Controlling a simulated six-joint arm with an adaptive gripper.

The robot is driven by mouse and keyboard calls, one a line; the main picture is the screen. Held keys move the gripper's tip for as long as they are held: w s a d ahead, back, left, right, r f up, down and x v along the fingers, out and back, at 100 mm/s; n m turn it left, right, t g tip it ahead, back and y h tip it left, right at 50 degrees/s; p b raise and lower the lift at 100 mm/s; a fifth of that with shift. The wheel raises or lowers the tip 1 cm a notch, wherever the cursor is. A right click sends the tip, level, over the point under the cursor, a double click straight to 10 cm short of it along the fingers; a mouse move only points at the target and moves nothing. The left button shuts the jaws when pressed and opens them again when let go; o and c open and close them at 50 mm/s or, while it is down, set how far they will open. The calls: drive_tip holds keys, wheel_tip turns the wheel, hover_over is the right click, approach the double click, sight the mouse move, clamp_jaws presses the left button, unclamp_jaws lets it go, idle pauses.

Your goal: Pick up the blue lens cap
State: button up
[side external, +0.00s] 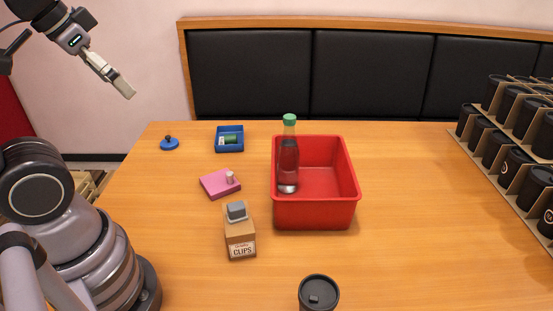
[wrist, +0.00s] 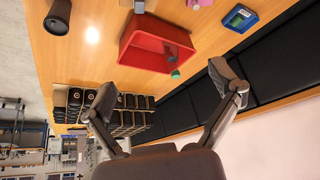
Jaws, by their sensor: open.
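The blue lens cap (side external: 169,144) looks to be the small round blue disc with a dark knob on top. It lies flat on the table at the far left in the side external view. I cannot make it out in the wrist view. My gripper (side external: 128,92) is up in the air at the top left, above and to the left of the cap and well apart from it. In the wrist view my gripper (wrist: 165,85) has its two fingers spread wide with nothing between them.
A blue tray (side external: 219,149) with a green item stands right of the cap. A pink block (side external: 213,188), a clips box (side external: 240,248), a red bin (side external: 315,215) with a bottle (side external: 289,160), and a black cup (side external: 318,291) stand farther off. Black cups in cardboard racks (side external: 500,178) line the right edge.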

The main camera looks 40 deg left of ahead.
sight(168, 136)
drive_tip(key=c, duration=0.7)
drive_tip(key=shift+o, duration=0.2)
